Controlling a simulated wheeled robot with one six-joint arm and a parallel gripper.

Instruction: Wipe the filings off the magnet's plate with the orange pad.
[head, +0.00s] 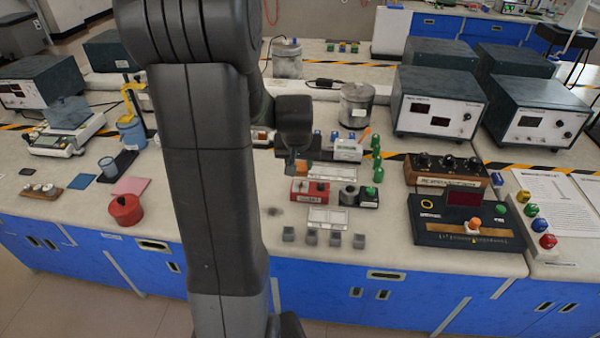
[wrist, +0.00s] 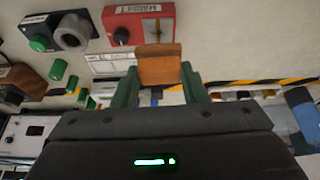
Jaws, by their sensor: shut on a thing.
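In the wrist view my gripper (wrist: 158,82) has green fingers shut on the orange pad (wrist: 159,65), which looks brownish orange.
A dark smudge (head: 273,211) lies on the bench left of the red box. Several small grey blocks (head: 311,236) stand in front. My arm hides part of the bench.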

